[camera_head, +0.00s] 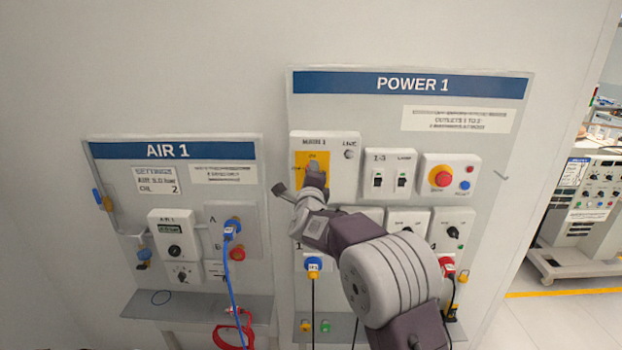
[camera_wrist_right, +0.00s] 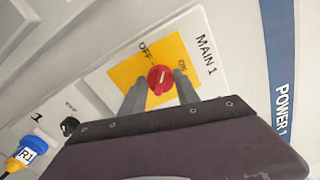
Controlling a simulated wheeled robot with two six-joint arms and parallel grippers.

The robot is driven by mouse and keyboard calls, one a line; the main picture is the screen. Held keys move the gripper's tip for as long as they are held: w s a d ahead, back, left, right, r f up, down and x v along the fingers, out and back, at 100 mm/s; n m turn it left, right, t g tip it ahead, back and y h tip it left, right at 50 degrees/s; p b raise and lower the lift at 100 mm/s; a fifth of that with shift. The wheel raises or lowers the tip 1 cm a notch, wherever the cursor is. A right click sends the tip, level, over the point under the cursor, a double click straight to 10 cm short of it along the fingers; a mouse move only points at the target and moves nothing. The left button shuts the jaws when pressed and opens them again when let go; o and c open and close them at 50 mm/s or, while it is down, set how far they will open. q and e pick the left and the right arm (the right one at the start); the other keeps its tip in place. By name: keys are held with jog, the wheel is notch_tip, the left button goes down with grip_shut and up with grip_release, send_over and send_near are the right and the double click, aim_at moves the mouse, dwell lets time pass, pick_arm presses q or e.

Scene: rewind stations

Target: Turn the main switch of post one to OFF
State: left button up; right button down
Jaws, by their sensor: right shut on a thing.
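The main switch is a red rotary knob (camera_wrist_right: 161,80) on a yellow plate (camera_wrist_right: 128,76) marked OFF and ON, under the label MAIN 1. In the wrist view, OFF is at the upper left of the knob and ON at the upper right. My right gripper (camera_wrist_right: 160,88) has a finger on each side of the knob and is shut on it. Which mark the knob points to is hard to tell. In the head view my right gripper (camera_head: 314,172) covers the knob, and part of the yellow plate (camera_head: 301,182) shows. My left gripper is not in view.
The POWER 1 board (camera_head: 340,105) also carries a two-switch box (camera_head: 390,175) and a red emergency button (camera_head: 441,177) right of the main switch. Below are sockets with a blue plug (camera_head: 313,264) and a red plug (camera_head: 447,266). The AIR 1 board (camera_head: 120,180) stands left.

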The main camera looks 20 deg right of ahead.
jog(key=n, duration=0.3)
jog(key=shift+f+n, duration=0.15)
jog(key=shift+n, duration=0.15)
jog(key=shift+n+p, duration=0.35)
jog(key=shift+n, duration=1.85)
jog(key=c, duration=0.9)
grip_release()
jog(key=shift+d, duration=0.1)
jog(key=shift+c, duration=0.2)
jog(key=shift+o, duration=0.2)
